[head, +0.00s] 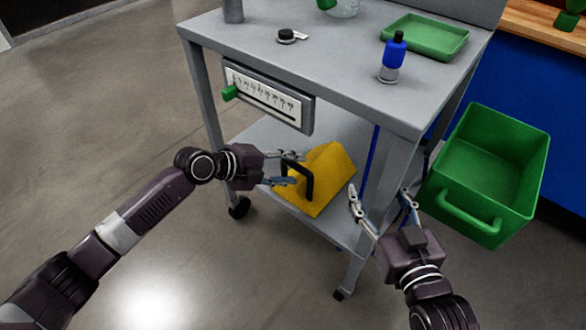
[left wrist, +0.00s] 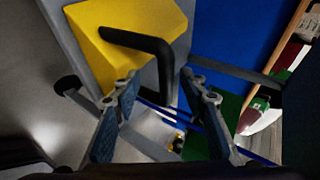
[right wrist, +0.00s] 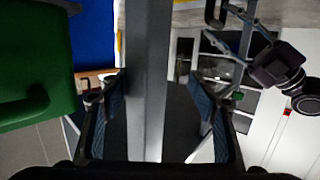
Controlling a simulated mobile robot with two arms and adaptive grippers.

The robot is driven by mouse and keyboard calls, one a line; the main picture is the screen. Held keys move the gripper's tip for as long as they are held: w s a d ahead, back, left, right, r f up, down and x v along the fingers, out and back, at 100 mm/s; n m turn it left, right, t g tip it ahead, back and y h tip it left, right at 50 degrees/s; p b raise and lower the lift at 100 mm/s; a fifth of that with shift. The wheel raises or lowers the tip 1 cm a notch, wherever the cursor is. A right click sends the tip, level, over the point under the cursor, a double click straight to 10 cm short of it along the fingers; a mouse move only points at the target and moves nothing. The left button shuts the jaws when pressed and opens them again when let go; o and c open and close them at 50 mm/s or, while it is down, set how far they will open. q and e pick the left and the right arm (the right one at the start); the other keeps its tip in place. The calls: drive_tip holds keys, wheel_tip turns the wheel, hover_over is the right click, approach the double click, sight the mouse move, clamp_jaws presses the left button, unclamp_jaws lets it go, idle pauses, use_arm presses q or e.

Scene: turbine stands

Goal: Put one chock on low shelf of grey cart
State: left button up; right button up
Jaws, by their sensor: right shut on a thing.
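The yellow chock (head: 328,175) with a black handle (head: 308,180) rests on the low shelf (head: 345,228) of the grey cart (head: 335,62). My left gripper (head: 286,168) is open beside the chock, its fingers near the handle. My right gripper (head: 382,200) is at the cart's near right leg. In the right wrist view the leg (right wrist: 147,85) runs between the fingers, and I see no chock there.
A green bin (head: 490,165) stands on the right beside the cart. The floor at left is clear.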

sight(374, 209)
drive_tip(key=shift+s+a, duration=0.1)
drive_tip(key=shift+a, duration=0.1)
drive_tip(key=f, duration=0.1)
drive_tip(key=s+f+g, duration=0.1)
drive_tip(key=f+g, duration=0.1)
drive_tip(key=shift+s+d+f+p, duration=0.1)
drive_tip(key=shift+s+d+p, duration=0.15)
drive_tip(key=shift+p, duration=0.1)
use_arm(q)
drive_tip(key=v, duration=0.6)
use_arm(e)
drive_tip(key=shift+s+d+f+g+h, duration=0.15)
drive_tip(key=shift+s+d+f+g, duration=0.1)
drive_tip(key=shift+f, duration=0.3)
drive_tip(key=shift+s+d+f+g+h, duration=0.15)
drive_tip(key=shift+s+f+g, duration=0.1)
drive_tip(key=shift+f, duration=0.25)
use_arm(q)
drive_tip(key=shift+a+r, duration=0.1)
drive_tip(key=shift+r, duration=0.05)
use_arm(e)
drive_tip(key=shift+r, duration=0.1)
